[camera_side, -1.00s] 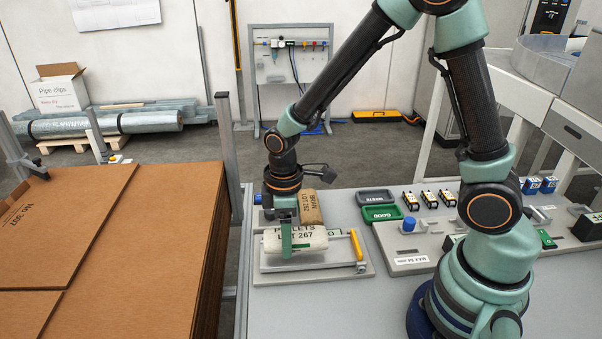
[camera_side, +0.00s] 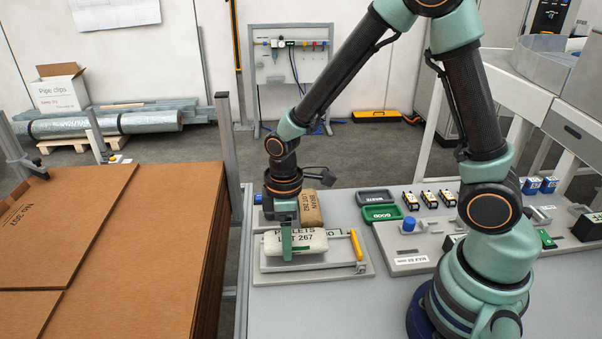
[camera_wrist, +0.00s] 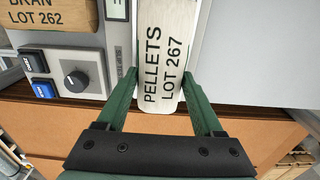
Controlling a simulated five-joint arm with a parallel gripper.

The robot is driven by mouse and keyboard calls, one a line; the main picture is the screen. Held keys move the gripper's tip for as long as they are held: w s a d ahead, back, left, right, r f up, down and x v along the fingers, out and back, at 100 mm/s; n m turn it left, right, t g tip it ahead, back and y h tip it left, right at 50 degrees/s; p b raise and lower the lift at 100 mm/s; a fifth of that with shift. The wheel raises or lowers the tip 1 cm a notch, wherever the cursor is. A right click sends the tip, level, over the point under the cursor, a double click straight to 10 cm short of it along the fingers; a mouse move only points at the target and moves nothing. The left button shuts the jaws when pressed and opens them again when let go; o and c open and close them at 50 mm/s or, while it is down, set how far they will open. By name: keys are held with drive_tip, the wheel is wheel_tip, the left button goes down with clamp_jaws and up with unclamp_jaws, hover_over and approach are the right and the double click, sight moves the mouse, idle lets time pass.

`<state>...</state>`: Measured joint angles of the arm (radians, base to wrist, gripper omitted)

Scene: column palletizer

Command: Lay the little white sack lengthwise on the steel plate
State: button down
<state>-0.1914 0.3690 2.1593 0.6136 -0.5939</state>
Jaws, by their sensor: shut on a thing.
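The little white sack (camera_side: 312,241), printed PELLETS LOT 267, lies level with its long side running left to right over the steel plate (camera_side: 275,264). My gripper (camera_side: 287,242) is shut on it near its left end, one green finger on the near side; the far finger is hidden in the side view. In the wrist view the sack (camera_wrist: 163,50) sits between both green fingers (camera_wrist: 163,98) and extends away from them. I cannot tell whether its underside touches the plate, since the contact is hard to see.
A yellow bar (camera_side: 356,245) is at the plate's right end. Brown cardboard (camera_side: 120,250) fills the left.

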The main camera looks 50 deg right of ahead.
drive_tip(key=shift+f, duration=0.75)
idle(0.8)
unclamp_jaws()
idle(0.4)
drive_tip(key=shift+r, duration=3.55)
